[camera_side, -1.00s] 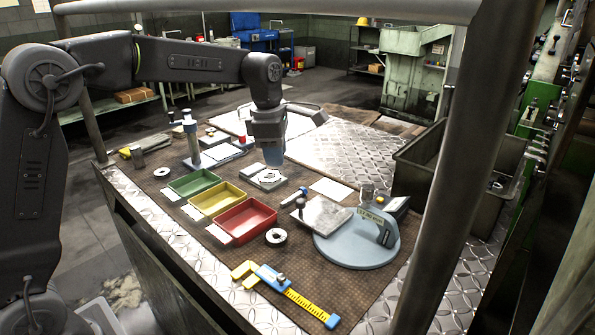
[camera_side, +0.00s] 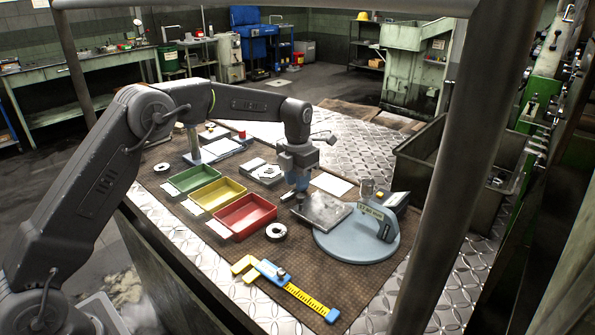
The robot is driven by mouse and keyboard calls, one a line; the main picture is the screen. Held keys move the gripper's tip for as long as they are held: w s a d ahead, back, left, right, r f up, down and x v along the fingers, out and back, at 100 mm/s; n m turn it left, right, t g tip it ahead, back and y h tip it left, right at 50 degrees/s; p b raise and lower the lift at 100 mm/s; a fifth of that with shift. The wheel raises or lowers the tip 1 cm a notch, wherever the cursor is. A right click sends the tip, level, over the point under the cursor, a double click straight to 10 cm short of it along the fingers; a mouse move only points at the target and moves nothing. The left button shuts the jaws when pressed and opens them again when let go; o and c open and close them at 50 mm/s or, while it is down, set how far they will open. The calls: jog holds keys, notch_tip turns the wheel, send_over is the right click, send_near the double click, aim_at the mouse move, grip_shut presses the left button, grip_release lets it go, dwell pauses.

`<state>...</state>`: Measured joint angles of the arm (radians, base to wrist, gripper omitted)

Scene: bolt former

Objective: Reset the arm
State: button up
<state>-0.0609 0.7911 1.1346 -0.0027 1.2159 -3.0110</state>
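My gripper (camera_side: 298,193) points down over the middle of the work mat, just behind the grey metal plate (camera_side: 326,210) and to the right of the red tray (camera_side: 245,214). Its fingers are small and dark at this distance, and I cannot tell whether they are open or shut. I see no object clearly held. My arm comes in from the left and reaches over the trays.
Green (camera_side: 192,178) and yellow (camera_side: 216,193) trays stand left of the red one. A round blue-grey gauge base (camera_side: 357,243), a metal ring (camera_side: 276,231) and a yellow-blue caliper (camera_side: 287,287) lie nearer the front. A post (camera_side: 462,130) rises at the right.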

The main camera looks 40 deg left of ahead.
jog(key=shift+f, duration=0.6)
jog(key=shift+c, duration=0.3)
grip_shut()
jog(key=shift+r, duration=0.15)
jog(key=shift+r, duration=1.7)
